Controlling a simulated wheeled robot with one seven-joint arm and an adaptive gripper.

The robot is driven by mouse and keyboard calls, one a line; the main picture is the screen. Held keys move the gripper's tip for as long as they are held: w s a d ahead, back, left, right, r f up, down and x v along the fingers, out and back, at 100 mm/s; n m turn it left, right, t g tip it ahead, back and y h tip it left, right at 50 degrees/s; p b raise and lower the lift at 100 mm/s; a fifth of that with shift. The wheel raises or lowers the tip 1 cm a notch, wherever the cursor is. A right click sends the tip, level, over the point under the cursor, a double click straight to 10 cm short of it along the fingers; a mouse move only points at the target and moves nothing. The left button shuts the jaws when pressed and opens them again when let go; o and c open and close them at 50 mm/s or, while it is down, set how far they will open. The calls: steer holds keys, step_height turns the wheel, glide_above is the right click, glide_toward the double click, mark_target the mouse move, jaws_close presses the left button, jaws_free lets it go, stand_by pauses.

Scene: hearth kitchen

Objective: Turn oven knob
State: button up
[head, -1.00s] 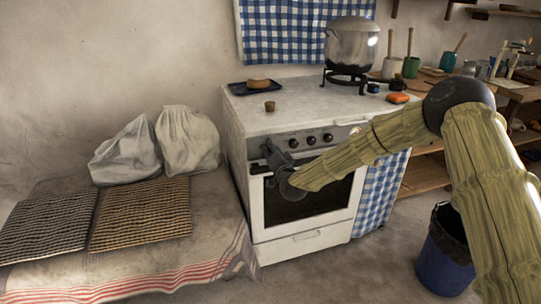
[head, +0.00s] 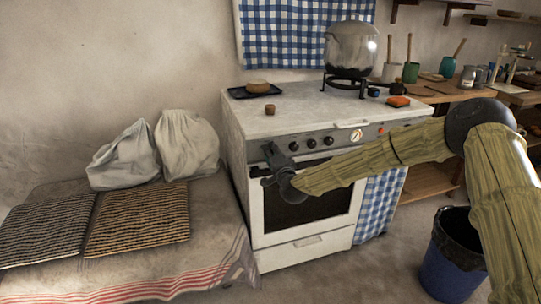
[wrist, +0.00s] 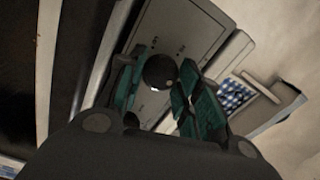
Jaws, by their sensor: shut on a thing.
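The white oven (head: 310,228) has a dark control panel below its top, with several black knobs in a row. Three knobs show uncovered in the head view, the middle one here (head: 311,143). My gripper (head: 268,150) is at the panel's left end, in front of the oven door's top edge. In the wrist view its teal finger pads (wrist: 158,78) stand either side of a round black knob (wrist: 160,70), and it is shut on that knob.
A cloth-covered bench (head: 190,255) with mats and sacks is on the left. A blue bin (head: 445,268) stands right, near my arm.

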steer(key=o, duration=1)
steer(key=shift+o, duration=0.2)
steer(key=v, duration=1.2)
steer(key=shift+s, duration=0.1)
